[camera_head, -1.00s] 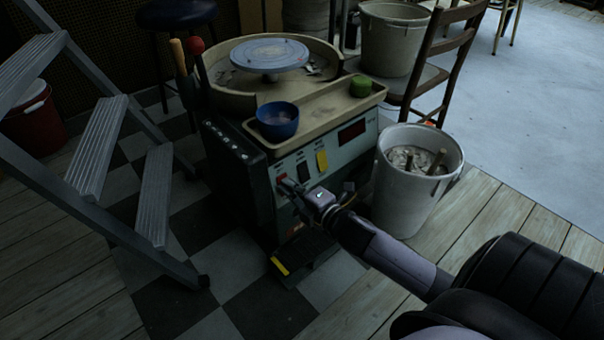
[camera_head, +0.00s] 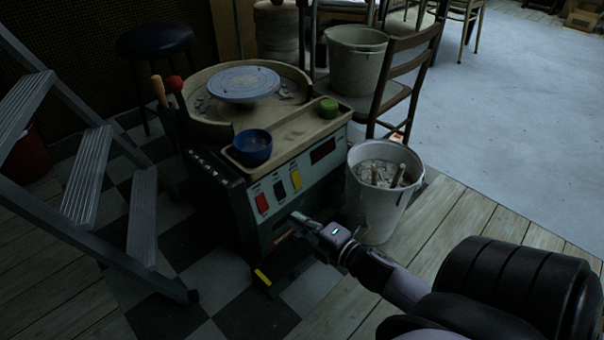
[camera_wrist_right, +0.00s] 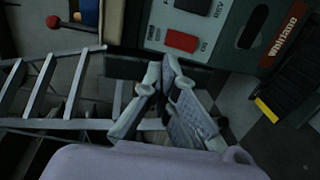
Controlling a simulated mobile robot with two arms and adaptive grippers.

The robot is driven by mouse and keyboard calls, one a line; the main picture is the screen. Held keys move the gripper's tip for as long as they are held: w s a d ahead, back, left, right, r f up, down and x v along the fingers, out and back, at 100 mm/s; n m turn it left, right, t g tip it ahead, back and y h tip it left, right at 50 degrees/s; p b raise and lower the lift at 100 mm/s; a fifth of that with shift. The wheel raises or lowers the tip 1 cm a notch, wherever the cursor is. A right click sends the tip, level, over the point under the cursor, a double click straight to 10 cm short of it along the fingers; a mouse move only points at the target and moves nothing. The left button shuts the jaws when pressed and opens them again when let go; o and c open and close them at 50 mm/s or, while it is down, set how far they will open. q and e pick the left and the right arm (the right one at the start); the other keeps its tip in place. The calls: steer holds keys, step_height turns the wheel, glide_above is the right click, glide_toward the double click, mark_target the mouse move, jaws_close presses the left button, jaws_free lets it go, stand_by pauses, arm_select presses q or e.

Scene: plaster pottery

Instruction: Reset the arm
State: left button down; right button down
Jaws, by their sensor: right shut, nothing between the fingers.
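My right gripper (camera_head: 300,219) is shut and empty. It hangs in front of the lower part of the pottery wheel's control panel (camera_head: 310,175), apart from the switches as far as I can tell. In the right wrist view its fingers (camera_wrist_right: 170,75) are together, just below the red switch (camera_wrist_right: 182,40). The red switch also shows in the head view (camera_head: 262,203), left of a dark switch and a yellow switch (camera_head: 296,179). My left gripper is not in view.
A grey bucket (camera_head: 382,205) stands right beside the wheel. A blue bowl (camera_head: 253,148) and a green object (camera_head: 328,107) sit on the wheel's tray. A metal stepladder (camera_head: 88,175) stands at left. A black pedal (camera_head: 285,268) lies on the checkered floor. A wooden chair (camera_head: 405,70) stands behind.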

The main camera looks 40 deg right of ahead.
steer(key=shift+s+r, duration=0.15)
steer(key=shift+s, duration=0.15)
stand_by(0.4)
